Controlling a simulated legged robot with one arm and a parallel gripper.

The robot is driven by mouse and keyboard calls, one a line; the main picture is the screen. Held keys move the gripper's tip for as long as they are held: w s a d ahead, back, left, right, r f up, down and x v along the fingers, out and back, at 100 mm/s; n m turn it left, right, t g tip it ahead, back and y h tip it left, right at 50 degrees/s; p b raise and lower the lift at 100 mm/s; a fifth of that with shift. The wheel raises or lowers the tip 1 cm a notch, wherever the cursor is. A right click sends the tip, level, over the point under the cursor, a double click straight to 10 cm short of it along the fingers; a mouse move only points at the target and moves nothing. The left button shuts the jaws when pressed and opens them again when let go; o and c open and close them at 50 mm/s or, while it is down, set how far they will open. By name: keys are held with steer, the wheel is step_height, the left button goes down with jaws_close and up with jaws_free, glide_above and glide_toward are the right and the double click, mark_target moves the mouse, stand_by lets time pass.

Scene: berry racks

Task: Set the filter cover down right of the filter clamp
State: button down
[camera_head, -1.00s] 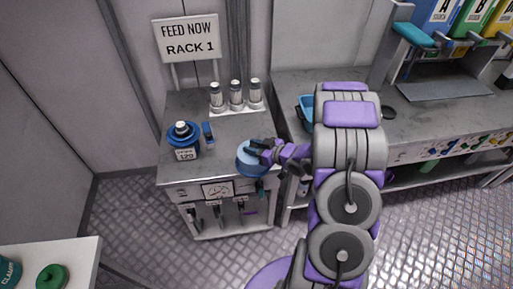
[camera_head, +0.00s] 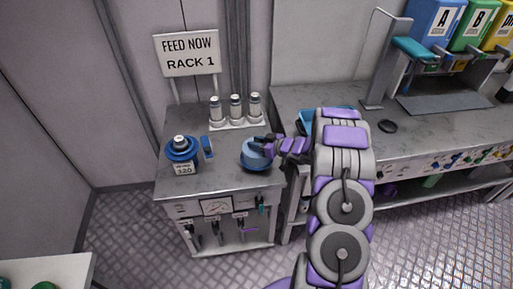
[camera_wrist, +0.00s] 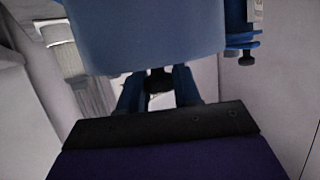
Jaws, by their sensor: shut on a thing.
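The light blue, round filter cover (camera_head: 257,158) is at the right part of the grey rack top. My gripper (camera_head: 264,146) is shut on it from the right. In the wrist view the cover (camera_wrist: 150,35) fills the top middle, beyond my gripper's fingers (camera_wrist: 158,82). I cannot tell whether the cover touches the rack top. The small blue upright piece, likely the filter clamp (camera_head: 207,147), stands left of the cover with a clear gap. Left of that is a blue filter housing (camera_head: 181,152) with a label reading 120.
Several silver-capped vials (camera_head: 236,108) stand in a white holder at the back of the rack top (camera_head: 220,180). A sign (camera_head: 188,54) reads "FEED NOW RACK 1". A blue tray (camera_head: 306,120) lies on the counter to the right, partly behind my arm.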

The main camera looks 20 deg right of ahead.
steer(key=shift+w+d, duration=0.4)
steer(key=shift+w, duration=0.25)
steer(key=f, duration=0.2)
steer(key=f+b, duration=0.1)
steer(key=shift+a+f+b, duration=0.2)
steer(key=shift+f+b, duration=0.1)
steer(key=shift+f, duration=0.05)
steer(key=shift+r, duration=0.1)
steer(key=c, duration=0.8)
jaws_free()
steer(key=shift+d, duration=0.1)
